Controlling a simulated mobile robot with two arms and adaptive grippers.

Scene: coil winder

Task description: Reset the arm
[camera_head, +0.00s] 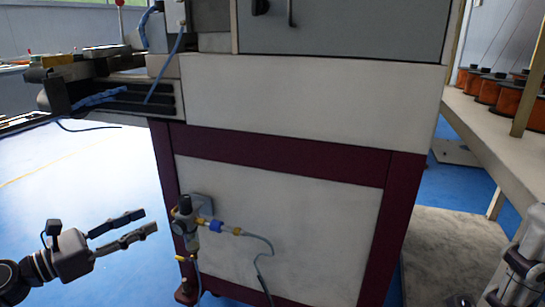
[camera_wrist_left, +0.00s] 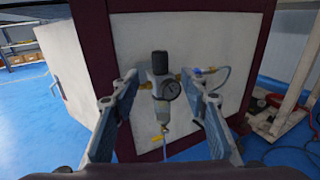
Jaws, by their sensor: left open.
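My left gripper (camera_head: 146,221) reaches in from the lower left in the head view. Its two fingers are apart with nothing between them, pointing right toward the machine cabinet (camera_head: 280,215). The fingers also frame the left wrist view, one on each side (camera_wrist_left: 160,85). Beyond them is an air regulator with a round gauge (camera_wrist_left: 168,89), fixed to the cabinet front. The regulator also shows in the head view (camera_head: 185,222), to the right of the fingertips and apart from them. My right gripper cannot be made out; only part of an arm shows at the lower right edge.
A table (camera_head: 468,118) with several orange-brown wire spools (camera_head: 508,97) stands at the right. A dark ledge with blue cable (camera_head: 100,98) juts out above my left gripper. A thin hose (camera_head: 265,245) runs from the regulator. Blue floor (camera_head: 85,170) is clear at the left.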

